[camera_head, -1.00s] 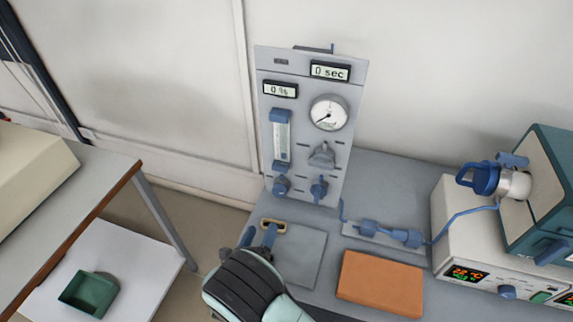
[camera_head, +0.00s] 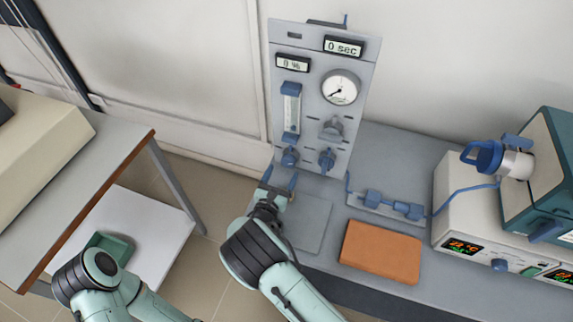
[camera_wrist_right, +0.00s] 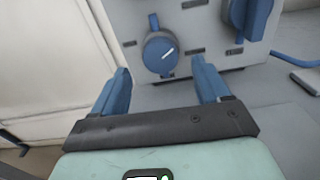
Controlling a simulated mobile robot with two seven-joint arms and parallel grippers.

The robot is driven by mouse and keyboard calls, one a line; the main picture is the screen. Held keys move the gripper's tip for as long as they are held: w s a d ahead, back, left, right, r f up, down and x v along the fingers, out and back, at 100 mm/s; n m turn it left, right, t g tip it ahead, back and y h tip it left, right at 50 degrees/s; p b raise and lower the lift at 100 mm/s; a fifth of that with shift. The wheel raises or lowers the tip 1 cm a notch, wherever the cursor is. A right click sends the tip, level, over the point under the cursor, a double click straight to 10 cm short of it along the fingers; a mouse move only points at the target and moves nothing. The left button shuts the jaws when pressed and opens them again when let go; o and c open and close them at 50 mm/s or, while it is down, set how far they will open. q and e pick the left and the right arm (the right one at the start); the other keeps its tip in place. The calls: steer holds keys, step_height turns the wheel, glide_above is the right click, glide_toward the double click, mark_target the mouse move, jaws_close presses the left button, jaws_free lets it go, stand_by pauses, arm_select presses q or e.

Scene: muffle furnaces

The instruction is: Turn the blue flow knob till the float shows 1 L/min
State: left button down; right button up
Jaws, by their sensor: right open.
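The blue flow knob (camera_head: 290,157) sits low on the grey panel (camera_head: 311,127), under the flow meter tube (camera_head: 291,108). The float's level is too small to read. My right gripper (camera_head: 279,184) is open just in front of and below the knob, apart from it. In the right wrist view, the knob (camera_wrist_right: 158,52) with its white pointer mark, tilted to the upper right, shows ahead, between the lines of the two blue fingers (camera_wrist_right: 161,70). Nothing is between the fingers. My left arm shows at the lower left, but its gripper is not in view.
A second blue knob (camera_head: 327,159) is close on the right, also in the right wrist view (camera_wrist_right: 247,18). A grey knob (camera_head: 332,129) and a dial gauge (camera_head: 341,88) are above it. Blue tubing fittings (camera_head: 393,205) and an orange block (camera_head: 381,251) lie on the bench.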

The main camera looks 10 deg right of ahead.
mark_target(287, 164)
arm_select(q)
steer(key=shift+w+r, duration=0.15)
steer(key=shift+r, duration=0.15)
arm_select(e)
steer(key=shift+x, duration=2.1)
steer(key=c, duration=1.1)
steer(key=shift+o, duration=0.3)
steer(key=shift+n+p, duration=0.7)
steer(key=shift+n, duration=0.1)
arm_select(q)
steer(key=shift+w+r, duration=0.3)
steer(key=shift+r, duration=0.25)
arm_select(e)
steer(key=o, duration=1)
steer(key=shift+o, duration=0.2)
